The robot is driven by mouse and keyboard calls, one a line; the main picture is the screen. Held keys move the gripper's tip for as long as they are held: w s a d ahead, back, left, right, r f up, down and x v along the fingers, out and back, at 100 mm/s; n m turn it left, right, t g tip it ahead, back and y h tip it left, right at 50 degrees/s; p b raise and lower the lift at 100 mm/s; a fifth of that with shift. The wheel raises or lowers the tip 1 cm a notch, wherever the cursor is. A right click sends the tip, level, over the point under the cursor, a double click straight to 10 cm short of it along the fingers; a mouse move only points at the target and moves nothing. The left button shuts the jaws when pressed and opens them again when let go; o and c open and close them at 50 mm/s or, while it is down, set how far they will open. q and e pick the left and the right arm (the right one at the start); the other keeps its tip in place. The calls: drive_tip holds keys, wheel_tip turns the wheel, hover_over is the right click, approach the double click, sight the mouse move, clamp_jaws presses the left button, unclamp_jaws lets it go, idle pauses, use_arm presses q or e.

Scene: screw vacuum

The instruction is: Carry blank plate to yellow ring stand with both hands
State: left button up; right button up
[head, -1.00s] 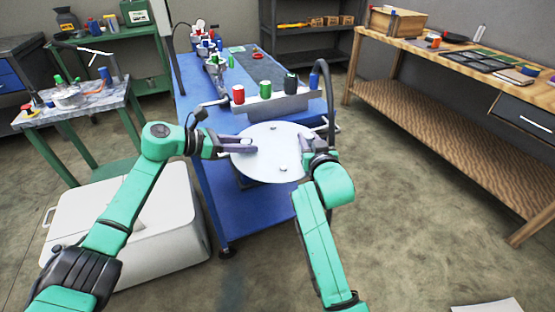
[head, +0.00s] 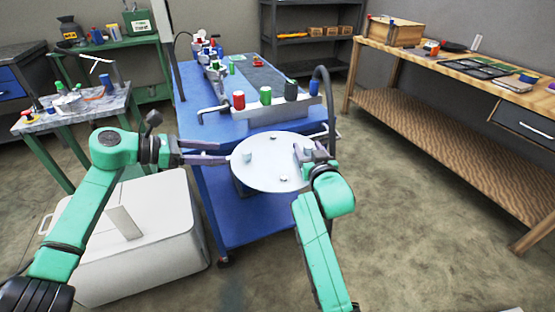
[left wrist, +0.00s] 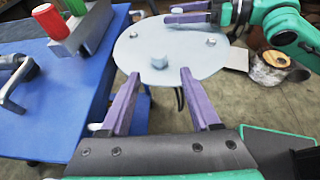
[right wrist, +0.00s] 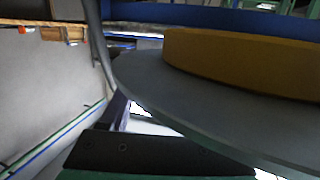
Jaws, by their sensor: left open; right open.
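The blank plate (head: 262,178), a flat pale round disc with small knobs on top, lies level at the front end of the blue table. It also shows in the left wrist view (left wrist: 145,48). A thick yellow ring (right wrist: 245,62) lies against the plate's face in the right wrist view; it is hidden in the head view. My left gripper (head: 226,153) is open and empty, its purple fingertips just at or beyond the plate's left edge. My right gripper (head: 304,153) is open at the plate's right edge; its fingers overlap the rim, and contact cannot be told.
The blue table (head: 240,130) carries a pale block (head: 275,114) with coloured cylinders behind the plate. A bent black hose (head: 330,100) rises near my right gripper. A white case (head: 145,245) stands on the floor at left. A wooden bench (head: 440,65) stands at right.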

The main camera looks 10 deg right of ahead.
drive_tip(key=shift+s, duration=0.25)
use_arm(q)
drive_tip(key=v, duration=0.2)
drive_tip(key=shift+a+r, duration=0.15)
drive_tip(key=shift+a, duration=0.1)
use_arm(e)
drive_tip(key=s+r, duration=0.1)
drive_tip(key=s, duration=1)
drive_tip(key=shift+s+r, duration=0.2)
drive_tip(key=shift+r, duration=0.2)
